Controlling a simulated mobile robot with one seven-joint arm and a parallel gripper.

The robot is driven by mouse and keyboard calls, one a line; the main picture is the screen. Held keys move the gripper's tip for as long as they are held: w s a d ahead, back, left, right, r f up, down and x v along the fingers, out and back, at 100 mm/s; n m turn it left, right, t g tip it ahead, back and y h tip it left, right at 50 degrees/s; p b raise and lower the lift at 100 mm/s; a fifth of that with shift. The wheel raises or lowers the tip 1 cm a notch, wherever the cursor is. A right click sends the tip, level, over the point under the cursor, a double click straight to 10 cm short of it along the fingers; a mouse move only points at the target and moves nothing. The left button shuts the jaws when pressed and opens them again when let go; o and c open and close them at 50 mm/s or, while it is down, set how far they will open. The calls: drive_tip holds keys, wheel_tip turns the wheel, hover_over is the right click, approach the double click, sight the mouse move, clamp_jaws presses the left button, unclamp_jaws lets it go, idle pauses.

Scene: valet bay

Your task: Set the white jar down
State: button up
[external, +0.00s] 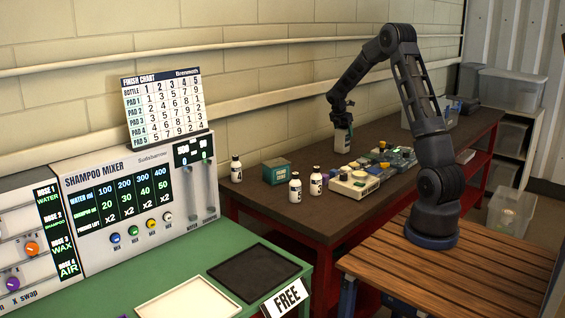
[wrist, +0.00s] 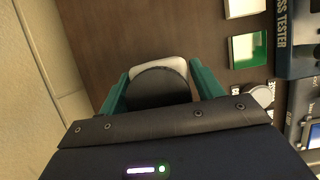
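The white jar (external: 342,141) hangs upright below my gripper (external: 342,118) over the far part of the brown bench in the external view. In the wrist view its round dark cap (wrist: 158,88) fills the space between the two teal fingers of my gripper (wrist: 160,92), with a strip of white body showing beyond it. The fingers are closed against its sides. I cannot tell whether its base touches the bench top (external: 262,198). Most of the jar is hidden by its cap in the wrist view.
White bottles with dark caps stand on the bench: one at the left (external: 236,170), two at the front (external: 295,188) (external: 316,181). A teal box (external: 275,171) and a tester device (external: 354,183) are nearby. In the wrist view, bare brown bench (wrist: 95,45) lies left of the jar.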

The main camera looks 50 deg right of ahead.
drive_tip(key=shift+o, duration=0.9)
drive_tip(key=shift+r, duration=0.2)
drive_tip(key=v, duration=1.2)
drive_tip(key=s+a+r+m+t, duration=0.1)
drive_tip(key=s+a+r+m, duration=0.2)
drive_tip(key=s+a+r, duration=0.4)
drive_tip(key=s+a+r+m+t+y, duration=0.1)
drive_tip(key=s+a+r+m, duration=0.4)
drive_tip(key=s+a, duration=0.6)
drive_tip(key=s+a+f+m+t+y, duration=0.1)
drive_tip(key=s+a+m, duration=0.4)
drive_tip(key=s, duration=0.6)
drive_tip(key=s+a+f+m+t+y, duration=0.1)
drive_tip(key=s+a+m, duration=0.4)
drive_tip(key=s, duration=0.7)
drive_tip(key=shift+a+f+t+y, duration=0.35)
drive_tip(key=shift+a+y, duration=0.35)
drive_tip(key=shift+a, duration=0.45)
